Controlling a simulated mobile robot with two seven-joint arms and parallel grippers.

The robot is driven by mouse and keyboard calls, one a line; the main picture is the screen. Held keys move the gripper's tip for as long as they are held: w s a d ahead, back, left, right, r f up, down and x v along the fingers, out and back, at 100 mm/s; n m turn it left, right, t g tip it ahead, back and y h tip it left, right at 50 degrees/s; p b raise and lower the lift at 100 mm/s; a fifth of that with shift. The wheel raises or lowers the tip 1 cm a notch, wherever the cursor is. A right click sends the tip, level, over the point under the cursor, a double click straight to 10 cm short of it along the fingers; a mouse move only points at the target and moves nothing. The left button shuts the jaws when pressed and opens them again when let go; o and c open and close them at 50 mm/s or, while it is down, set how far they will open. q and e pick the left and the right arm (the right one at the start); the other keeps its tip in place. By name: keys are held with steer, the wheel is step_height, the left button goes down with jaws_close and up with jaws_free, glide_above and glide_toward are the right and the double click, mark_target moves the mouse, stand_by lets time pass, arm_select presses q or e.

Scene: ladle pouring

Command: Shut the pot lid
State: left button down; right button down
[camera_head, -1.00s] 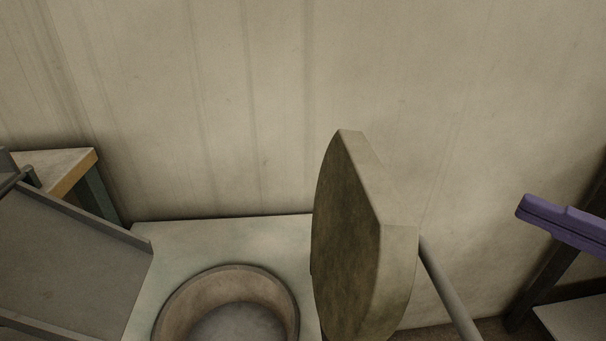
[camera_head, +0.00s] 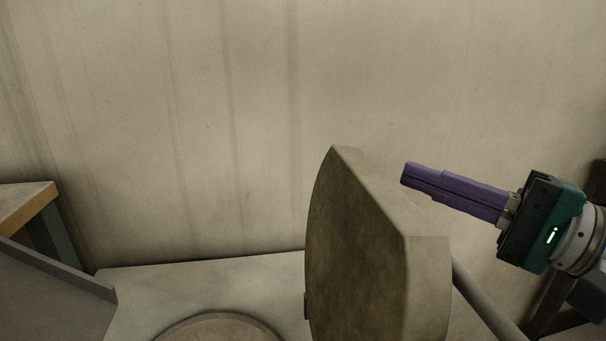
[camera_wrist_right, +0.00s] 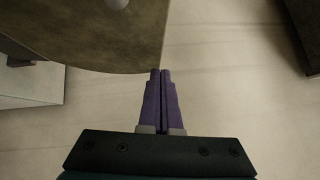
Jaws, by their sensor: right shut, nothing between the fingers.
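The pot lid (camera_head: 355,240) is a thick olive-brown slab standing upright, open, at the right side of the pot. A grey rod (camera_head: 485,298) sticks out from its right side. The pot (camera_head: 218,330) shows only the top of its round rim at the bottom edge of the head view. My right gripper (camera_head: 404,174), with purple fingers, is shut and empty, just right of the lid's upper part. In the right wrist view its fingertips (camera_wrist_right: 160,71) are by the edge of the lid (camera_wrist_right: 95,35); I cannot tell whether they touch. My left gripper is not in view.
The pot sits in a pale counter (camera_head: 150,295) against a plain wall (camera_head: 250,120). A grey tray-like panel (camera_head: 45,295) slopes at the left, with a wood-edged table (camera_head: 25,205) behind it. Free space lies above the pot and left of the lid.

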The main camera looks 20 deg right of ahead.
steer(key=shift+w+a+r, duration=0.15)
steer(key=shift+w+a, duration=0.05)
steer(key=shift+a, duration=0.75)
steer(key=shift+r, duration=0.1)
